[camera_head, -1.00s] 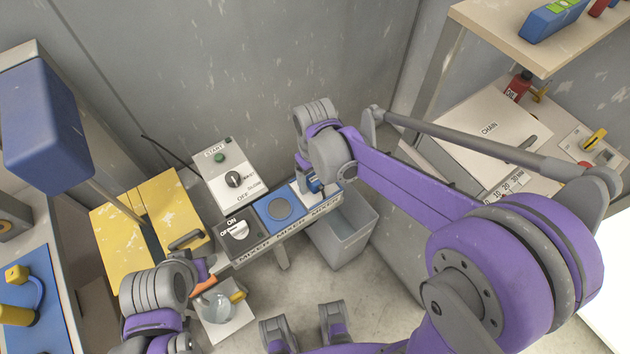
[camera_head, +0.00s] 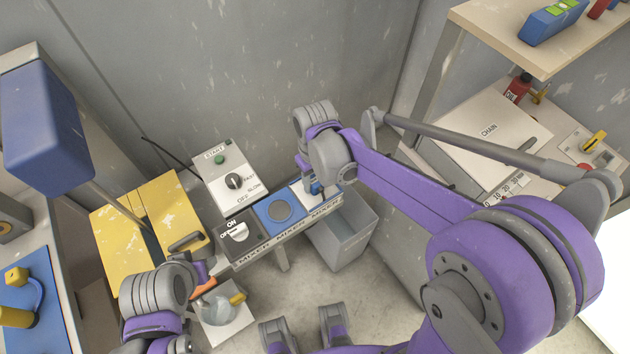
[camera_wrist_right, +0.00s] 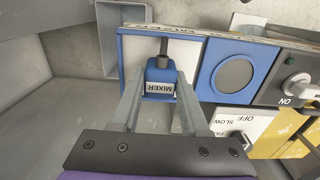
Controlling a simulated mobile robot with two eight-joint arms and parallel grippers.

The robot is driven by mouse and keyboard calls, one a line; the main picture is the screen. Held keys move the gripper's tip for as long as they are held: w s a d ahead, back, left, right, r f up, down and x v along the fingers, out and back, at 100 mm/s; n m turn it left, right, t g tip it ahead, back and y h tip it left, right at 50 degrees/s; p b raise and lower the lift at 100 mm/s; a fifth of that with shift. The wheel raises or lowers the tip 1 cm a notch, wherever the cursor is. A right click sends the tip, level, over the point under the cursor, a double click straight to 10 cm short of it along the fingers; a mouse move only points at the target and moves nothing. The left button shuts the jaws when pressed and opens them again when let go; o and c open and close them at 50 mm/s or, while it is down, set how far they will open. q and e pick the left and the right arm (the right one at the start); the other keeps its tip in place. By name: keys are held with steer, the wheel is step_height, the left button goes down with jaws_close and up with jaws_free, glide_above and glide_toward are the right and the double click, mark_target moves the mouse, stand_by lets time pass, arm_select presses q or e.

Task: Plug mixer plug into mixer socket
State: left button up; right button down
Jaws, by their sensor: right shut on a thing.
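The mixer plug (camera_wrist_right: 160,78) is a small blue block with a white MIXER label and a dark stem. My right gripper (camera_wrist_right: 161,88) is shut on it, a finger on each side. In the head view the right gripper (camera_head: 316,188) is at the right end of the bench's panel row, over the white panel (camera_wrist_right: 133,65). The plug and gripper cover part of this panel; no socket opening shows, and I cannot tell whether the plug is seated. My left gripper is at lower left, by an orange handle, its fingers mostly hidden.
Left of the white panel are a blue panel (camera_head: 265,214) with a grey disc and a dark ON/OFF switch panel (camera_head: 230,246). A control box (camera_head: 223,182) stands behind. A grey bin (camera_head: 345,240) is below right. Yellow boxes (camera_head: 172,215) stand left.

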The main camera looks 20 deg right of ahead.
mark_target(315, 180)
step_height(315, 180, up, 10)
steer(key=shift+p, duration=0.5)
arm_select(q)
steer(key=shift+w+r, duration=0.1)
steer(key=shift+r, duration=0.4)
